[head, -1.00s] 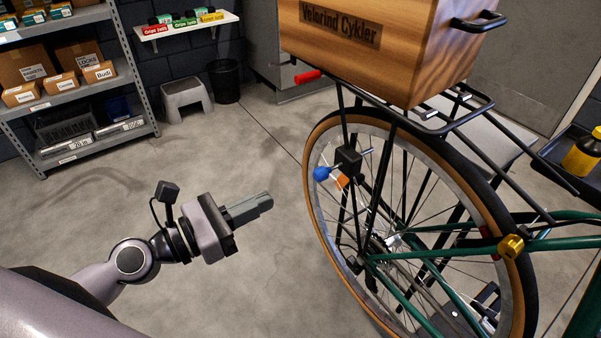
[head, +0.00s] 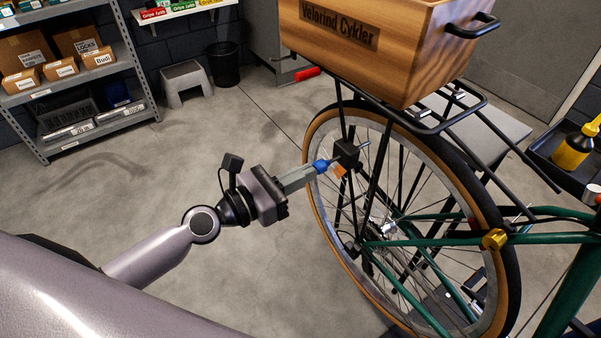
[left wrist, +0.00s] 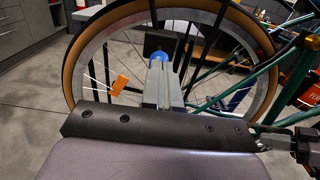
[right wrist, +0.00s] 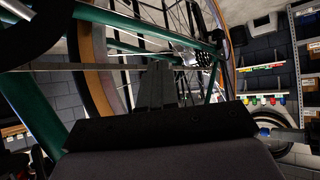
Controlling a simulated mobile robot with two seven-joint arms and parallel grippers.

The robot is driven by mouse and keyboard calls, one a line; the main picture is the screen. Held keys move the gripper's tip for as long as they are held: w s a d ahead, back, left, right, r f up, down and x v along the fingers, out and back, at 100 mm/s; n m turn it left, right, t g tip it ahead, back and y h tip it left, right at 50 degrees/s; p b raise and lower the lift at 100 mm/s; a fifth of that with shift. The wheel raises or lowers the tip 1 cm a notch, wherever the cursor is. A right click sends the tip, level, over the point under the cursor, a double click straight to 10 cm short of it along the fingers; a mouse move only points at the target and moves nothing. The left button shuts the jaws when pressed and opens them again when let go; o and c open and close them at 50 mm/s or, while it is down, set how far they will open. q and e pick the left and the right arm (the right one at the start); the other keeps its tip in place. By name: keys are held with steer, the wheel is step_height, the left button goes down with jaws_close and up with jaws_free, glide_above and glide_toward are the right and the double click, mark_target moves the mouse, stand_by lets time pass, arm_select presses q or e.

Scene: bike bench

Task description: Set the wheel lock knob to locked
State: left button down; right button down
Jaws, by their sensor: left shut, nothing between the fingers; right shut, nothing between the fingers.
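The wheel lock is a black box (head: 346,152) at the rear wheel (head: 311,190), with a blue knob (head: 321,166) on its near left side. My left gripper (head: 311,171) is shut and empty, its fingertips at the blue knob; whether they touch it I cannot tell. In the left wrist view the knob (left wrist: 160,57) shows just beyond the closed fingertips (left wrist: 161,70), with the dark lock box (left wrist: 160,40) behind it. My right gripper (right wrist: 158,68) is shut and empty in the right wrist view, near a wheel and green frame tubes. It is not seen in the head view.
A wooden crate (head: 375,45) sits on the black rear rack (head: 430,122) above the wheel. An orange reflector (head: 340,172) is close to the knob. A grey stool (head: 186,84), a bin (head: 222,64) and shelves (head: 90,75) stand at the back. The floor left of the wheel is clear.

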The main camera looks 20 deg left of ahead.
mark_target(322, 166)
arm_select(q)
steer(key=x, duration=0.3)
steer(key=shift+r+p, duration=0.1)
steer(key=shift+p, duration=0.3)
arm_select(e)
steer(key=shift+s+r, duration=0.2)
steer(key=shift+s, duration=0.05)
